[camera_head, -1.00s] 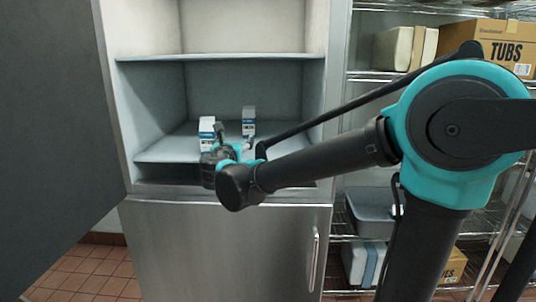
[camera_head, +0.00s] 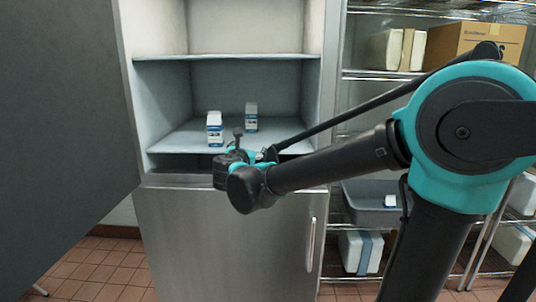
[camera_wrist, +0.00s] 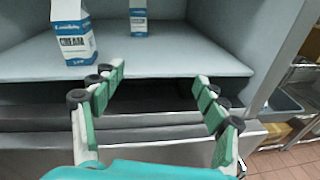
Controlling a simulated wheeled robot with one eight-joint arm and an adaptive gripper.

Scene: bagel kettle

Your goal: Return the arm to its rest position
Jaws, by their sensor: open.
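My gripper (camera_wrist: 158,105) is open and empty in the wrist view, its green-padded fingers spread wide in front of the fridge's lower shelf edge. In the head view my gripper (camera_head: 238,150) is mostly hidden behind my wrist, at the front of the open fridge. My arm reaches from the right side of the picture towards the fridge. Two cream cartons stand upright on the shelf (camera_head: 180,140). The nearer carton (camera_head: 214,129) is at the left and also shows in the wrist view (camera_wrist: 73,35). The farther carton (camera_head: 251,117) stands behind it to the right. Neither touches my gripper.
The fridge's open door (camera_head: 65,130) fills the left side. A closed steel lower door (camera_head: 220,240) is below the compartment. At right, a wire rack holds a cardboard box (camera_head: 480,45) and a grey bin (camera_head: 370,203). Tiled floor (camera_head: 95,268) shows at lower left.

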